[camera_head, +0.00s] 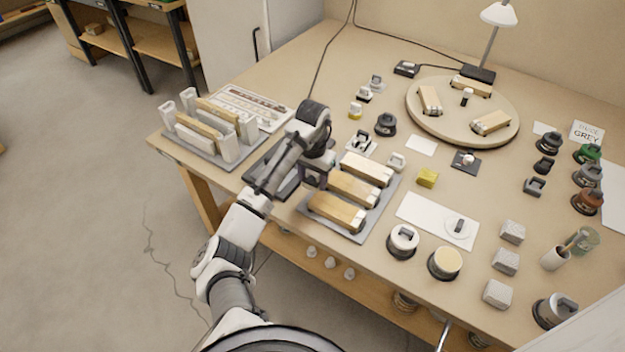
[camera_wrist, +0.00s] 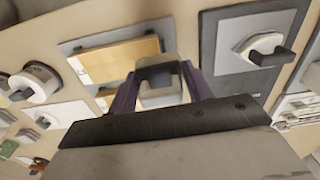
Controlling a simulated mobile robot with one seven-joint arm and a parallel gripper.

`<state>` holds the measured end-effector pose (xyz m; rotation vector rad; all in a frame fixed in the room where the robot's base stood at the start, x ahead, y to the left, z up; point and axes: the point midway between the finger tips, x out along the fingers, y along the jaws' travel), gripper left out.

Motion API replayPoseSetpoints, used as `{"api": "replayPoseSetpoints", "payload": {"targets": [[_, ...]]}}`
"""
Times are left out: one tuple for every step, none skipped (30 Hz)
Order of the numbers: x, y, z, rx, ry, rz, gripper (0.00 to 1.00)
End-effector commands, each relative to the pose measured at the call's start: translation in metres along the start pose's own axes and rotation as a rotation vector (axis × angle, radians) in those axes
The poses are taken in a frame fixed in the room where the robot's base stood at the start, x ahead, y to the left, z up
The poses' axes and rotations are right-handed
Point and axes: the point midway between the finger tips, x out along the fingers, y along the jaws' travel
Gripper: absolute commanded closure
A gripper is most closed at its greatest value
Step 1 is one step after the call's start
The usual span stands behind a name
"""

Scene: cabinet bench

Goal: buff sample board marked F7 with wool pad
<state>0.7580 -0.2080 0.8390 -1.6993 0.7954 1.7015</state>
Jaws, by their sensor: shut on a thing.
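My gripper (camera_head: 316,174) is over the bench beside the left edge of a grey tray (camera_head: 376,226). In the wrist view, my gripper (camera_wrist: 160,90) is shut on a pale grey-white block with a dark top (camera_wrist: 160,98), which may be the wool pad. Three wood-faced sample boards lie on the tray: a far one (camera_head: 366,168), a middle one (camera_head: 355,189) partly behind my gripper, and a near one (camera_head: 337,211). One wooden board (camera_wrist: 120,60) shows just beyond the fingers in the wrist view. I cannot read F7 on any board.
A rack of upright boards (camera_head: 212,130) stands at the left. A round turntable (camera_head: 463,127) holds several boards at the back. A yellow block (camera_head: 427,178), several lidded pots and grey blocks (camera_head: 505,261) stand right of the tray. A lamp (camera_head: 498,14) rises behind.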

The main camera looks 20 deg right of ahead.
Motion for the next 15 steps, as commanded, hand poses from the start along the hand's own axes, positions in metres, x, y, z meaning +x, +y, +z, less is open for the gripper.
{"api": "replayPoseSetpoints", "payload": {"targets": [[-0.009,0.0,-0.001,0.0,0.0,0.0,0.75],[-0.011,-0.001,-0.002,0.0,0.0,0.0,0.75],[-0.015,-0.001,-0.002,-0.001,0.0,0.0,0.75],[-0.015,-0.002,-0.003,-0.001,0.001,0.0,0.75],[-0.017,-0.004,-0.003,-0.002,0.002,0.0,0.75],[-0.02,-0.005,-0.003,-0.002,0.002,-0.001,0.75],[-0.023,-0.006,-0.004,-0.002,0.001,-0.001,0.75],[-0.025,-0.006,-0.004,-0.002,0.001,-0.001,0.75],[-0.028,-0.007,-0.004,-0.003,0.001,0.0,0.75],[-0.03,-0.008,-0.004,-0.003,0.001,0.0,0.75],[-0.032,-0.009,-0.005,-0.003,0.001,0.0,0.75],[-0.034,-0.009,-0.005,-0.003,0.001,0.0,0.75],[-0.034,-0.009,-0.005,-0.003,0.001,0.0,0.75],[-0.035,-0.009,-0.005,-0.003,0.001,0.0,0.75],[-0.035,-0.009,-0.005,-0.003,0.001,0.0,0.75]]}}
